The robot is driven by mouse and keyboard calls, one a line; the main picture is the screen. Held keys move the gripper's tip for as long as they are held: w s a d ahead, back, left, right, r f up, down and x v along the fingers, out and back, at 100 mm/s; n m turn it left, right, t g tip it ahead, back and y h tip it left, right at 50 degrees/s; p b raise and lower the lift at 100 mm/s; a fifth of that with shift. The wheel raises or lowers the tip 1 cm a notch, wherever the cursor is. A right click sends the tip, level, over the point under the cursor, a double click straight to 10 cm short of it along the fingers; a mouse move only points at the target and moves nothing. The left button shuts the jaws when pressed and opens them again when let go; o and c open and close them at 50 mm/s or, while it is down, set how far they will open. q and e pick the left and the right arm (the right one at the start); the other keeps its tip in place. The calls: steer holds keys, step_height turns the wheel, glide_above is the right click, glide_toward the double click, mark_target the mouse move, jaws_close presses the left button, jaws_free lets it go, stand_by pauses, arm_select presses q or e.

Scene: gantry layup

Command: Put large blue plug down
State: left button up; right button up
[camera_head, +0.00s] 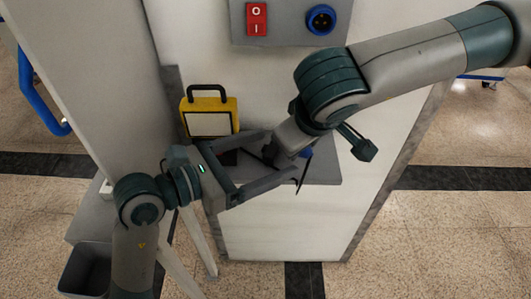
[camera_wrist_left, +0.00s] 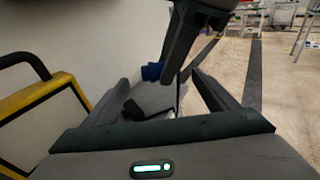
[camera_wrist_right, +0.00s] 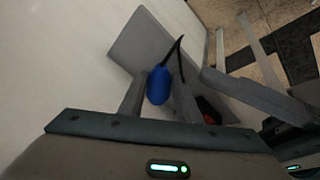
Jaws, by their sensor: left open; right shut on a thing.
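The large blue plug (camera_wrist_right: 158,86) sits between the two fingers of my right gripper (camera_wrist_right: 158,98), which is shut on it. A thin black cable runs from the plug. In the head view only a small blue part of the plug (camera_head: 307,153) shows beside the right gripper, above the grey shelf (camera_head: 325,171). The plug also shows in the left wrist view (camera_wrist_left: 152,71). I cannot tell whether it touches the shelf. My left gripper (camera_head: 279,157) is open and empty, its fingers spread over the shelf close to the right gripper.
A yellow case (camera_head: 210,108) with a black handle stands behind the left gripper. A dark object (camera_head: 228,157) lies on the shelf, partly hidden by the left gripper. A panel above carries a red switch (camera_head: 257,18) and a blue socket (camera_head: 321,19). A dark bin (camera_head: 86,270) stands lower left.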

arm_select(q)
steer(key=x, duration=1.2)
steer(key=shift+c, duration=0.4)
steer(key=c, duration=1)
steer(key=shift+c, duration=0.4)
arm_select(e)
steer(key=o, duration=1.3)
arm_select(q)
steer(key=shift+d, duration=0.1)
arm_select(e)
steer(key=shift+s+a, duration=0.1)
steer(key=v, duration=1.2)
